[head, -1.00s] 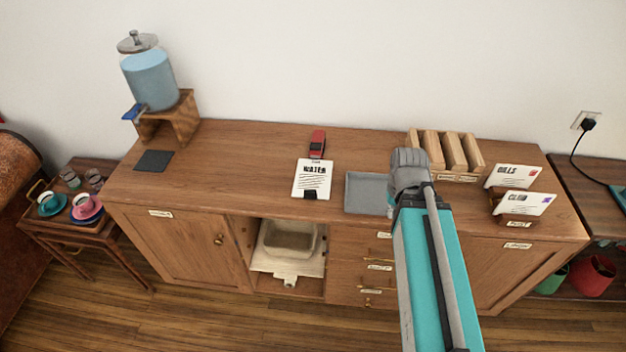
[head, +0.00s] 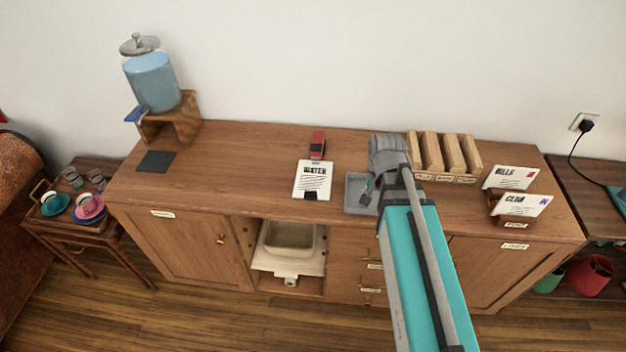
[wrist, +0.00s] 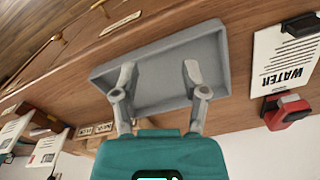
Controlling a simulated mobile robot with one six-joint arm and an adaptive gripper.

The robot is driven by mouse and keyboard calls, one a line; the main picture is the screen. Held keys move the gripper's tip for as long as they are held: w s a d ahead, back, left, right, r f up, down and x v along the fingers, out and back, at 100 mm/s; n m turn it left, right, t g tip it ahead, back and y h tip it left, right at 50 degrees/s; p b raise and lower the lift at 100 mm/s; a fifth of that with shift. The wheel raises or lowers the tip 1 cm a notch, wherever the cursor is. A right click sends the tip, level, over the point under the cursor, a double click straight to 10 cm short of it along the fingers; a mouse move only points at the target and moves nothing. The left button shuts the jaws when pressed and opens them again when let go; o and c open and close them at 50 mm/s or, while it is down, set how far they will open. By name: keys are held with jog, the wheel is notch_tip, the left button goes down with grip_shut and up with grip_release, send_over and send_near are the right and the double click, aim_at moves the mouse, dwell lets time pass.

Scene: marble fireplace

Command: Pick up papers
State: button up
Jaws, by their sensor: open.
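A white paper headed WATER (head: 312,181) lies on the wooden sideboard top, with a black clip (head: 310,196) at its front edge. The paper also shows upside down at the right of the wrist view (wrist: 284,62). White papers marked BILLS (head: 510,178) and CLUB (head: 524,205) stand in a small wooden holder at the right. My gripper (wrist: 158,76) is open and empty, with its fingers over the grey tray (wrist: 205,50). In the head view the gripper (head: 368,186) is to the right of the WATER paper, and my arm hides part of the tray (head: 354,203).
A red stapler-like object (head: 317,145) lies behind the WATER paper. A wooden slotted rack (head: 452,160) stands behind and right of the tray. A water dispenser (head: 153,82) and dark mat (head: 155,162) are at the left. The sideboard top between mat and paper is clear.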

jog(key=w+a+r+m+p, duration=0.3)
jog(key=w+a+m, duration=0.2)
jog(key=a+m, duration=0.3)
notch_tip(320, 180, up, 3)
jog(key=m+p, duration=0.2)
jog(key=m, duration=0.4)
send_over(311, 192)
jog(key=shift+w+f, duration=0.1)
jog(key=shift+f, duration=0.05)
jog(key=shift+f, duration=0.15)
notch_tip(311, 192, down, 8)
jog(key=b, duration=0.8)
jog(key=shift+w+f, duration=0.1)
jog(key=shift+f, duration=0.1)
jog(key=shift+f+b, duration=0.1)
jog(key=shift+b, duration=0.2)
jog(key=shift+f+b, duration=2.5)
jog(key=shift+b, duration=0.05)
